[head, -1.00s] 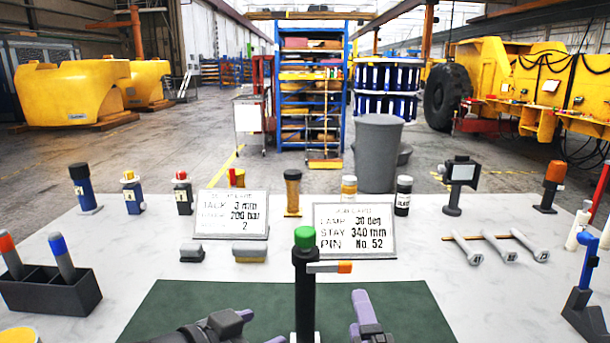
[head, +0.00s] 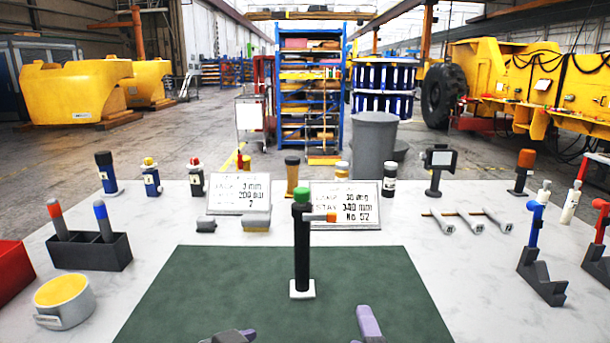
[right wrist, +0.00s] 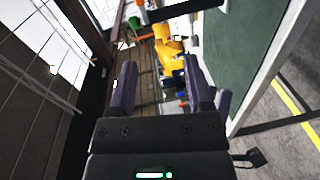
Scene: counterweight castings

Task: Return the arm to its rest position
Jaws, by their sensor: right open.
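A black post (head: 302,245) with a green cap stands upright on a white base on the mat. A grey side arm with an orange tip points right from its top. Both grippers are apart from it.
Two sign plates (head: 345,205) stand behind the mat. A black holder (head: 90,252) with two markers and a yellow-lined cup (head: 64,300) are on the left. Blue-and-black stands (head: 540,275) are on the right. Several bottles line the back.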

